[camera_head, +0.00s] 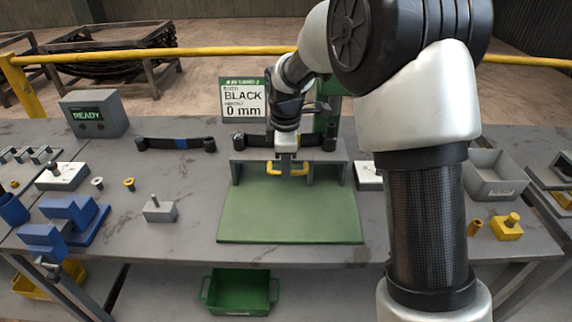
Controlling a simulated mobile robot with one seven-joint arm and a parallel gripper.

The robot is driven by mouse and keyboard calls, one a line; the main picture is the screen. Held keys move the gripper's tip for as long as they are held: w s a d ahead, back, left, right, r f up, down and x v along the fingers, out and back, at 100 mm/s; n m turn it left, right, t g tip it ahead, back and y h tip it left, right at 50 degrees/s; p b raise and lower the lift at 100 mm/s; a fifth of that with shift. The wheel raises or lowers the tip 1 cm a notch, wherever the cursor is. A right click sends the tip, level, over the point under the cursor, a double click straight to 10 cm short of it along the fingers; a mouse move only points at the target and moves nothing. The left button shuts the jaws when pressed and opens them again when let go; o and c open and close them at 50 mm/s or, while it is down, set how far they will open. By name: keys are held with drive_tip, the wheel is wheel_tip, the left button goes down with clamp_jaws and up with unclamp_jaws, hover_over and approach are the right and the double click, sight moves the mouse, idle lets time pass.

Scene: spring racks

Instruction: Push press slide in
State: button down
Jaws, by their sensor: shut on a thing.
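My gripper (285,165) points down at the grey press frame (238,173) in the middle of the table. It is shut on the yellow handle (301,170) at the front of the press opening. The arm comes in from the upper right. The slide behind the handle is mostly hidden in the frame's shadow and by my gripper, so its depth inside cannot be told. A green plate (290,215) lies flat on the table in front of the frame, with nothing on it.
A sign (243,100) reads "BLACK" and "0 mm". A box (92,114) shows "READY". Black leaf springs (160,143) lie behind. A grey bin (492,180) stands right. A green bin (240,292) sits below.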

drive_tip(key=shift+w+r, duration=0.15)
drive_tip(key=shift+w, duration=0.15)
drive_tip(key=c, duration=1.8)
unclamp_jaws()
drive_tip(key=s+r, duration=0.1)
drive_tip(key=r, duration=0.4)
drive_tip(key=s+r+p, duration=0.1)
drive_tip(key=r, duration=0.5)
drive_tip(key=s+r+p, duration=0.1)
drive_tip(key=r, duration=0.5)
drive_tip(key=shift+s, duration=0.15)
